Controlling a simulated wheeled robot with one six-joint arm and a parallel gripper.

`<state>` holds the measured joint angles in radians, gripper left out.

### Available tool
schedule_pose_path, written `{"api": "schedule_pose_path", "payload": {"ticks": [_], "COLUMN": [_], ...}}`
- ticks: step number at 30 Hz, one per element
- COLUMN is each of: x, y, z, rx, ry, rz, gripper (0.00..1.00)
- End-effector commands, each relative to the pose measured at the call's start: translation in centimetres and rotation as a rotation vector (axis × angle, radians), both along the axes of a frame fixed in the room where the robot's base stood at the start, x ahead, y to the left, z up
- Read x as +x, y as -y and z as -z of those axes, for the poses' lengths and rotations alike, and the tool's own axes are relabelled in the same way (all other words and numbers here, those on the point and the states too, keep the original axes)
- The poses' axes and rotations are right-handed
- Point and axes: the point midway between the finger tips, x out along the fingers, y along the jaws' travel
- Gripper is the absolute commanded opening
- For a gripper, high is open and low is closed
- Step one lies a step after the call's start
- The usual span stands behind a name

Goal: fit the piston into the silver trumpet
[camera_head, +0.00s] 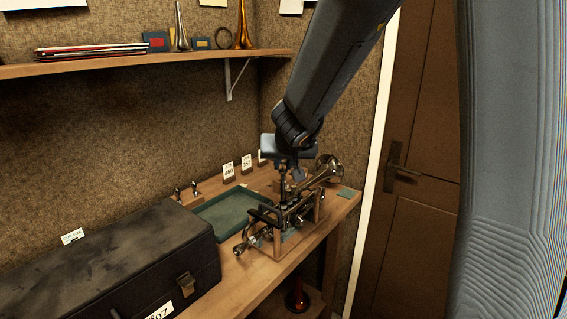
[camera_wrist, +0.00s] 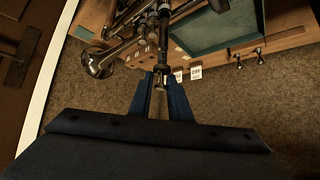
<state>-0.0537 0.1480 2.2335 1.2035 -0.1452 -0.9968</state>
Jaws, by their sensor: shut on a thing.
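The silver trumpet (camera_head: 300,212) lies in a wooden stand on the bench, with its bell (camera_head: 328,168) toward the back right. Its bell also shows in the wrist view (camera_wrist: 99,63) at upper left. My gripper (camera_head: 289,166) is above the trumpet's valves, pointing down. In the wrist view, my gripper (camera_wrist: 161,78) is shut on the top end of the slim metal piston (camera_wrist: 163,40). The piston (camera_head: 284,186) hangs about upright over the valve section. Its lower end merges with the trumpet, so I cannot tell how far it is inside a casing.
A green tray (camera_head: 232,203) lies left of the trumpet, and a dark case (camera_head: 120,262) fills the front left. Numbered cards (camera_head: 229,169) stand behind. Small metal parts (camera_head: 194,187) stand on a wooden block. A shelf (camera_head: 150,64) runs above; a door (camera_head: 420,160) is at right.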

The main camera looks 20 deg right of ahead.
Motion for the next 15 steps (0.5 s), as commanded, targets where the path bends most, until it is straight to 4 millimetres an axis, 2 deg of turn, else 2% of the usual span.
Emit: {"api": "schedule_pose_path", "payload": {"ticks": [15], "x": [0.03], "y": [0.0], "z": [0.63], "rx": [-0.001], "ry": [0.001], "rz": [-0.001], "gripper": [0.0]}}
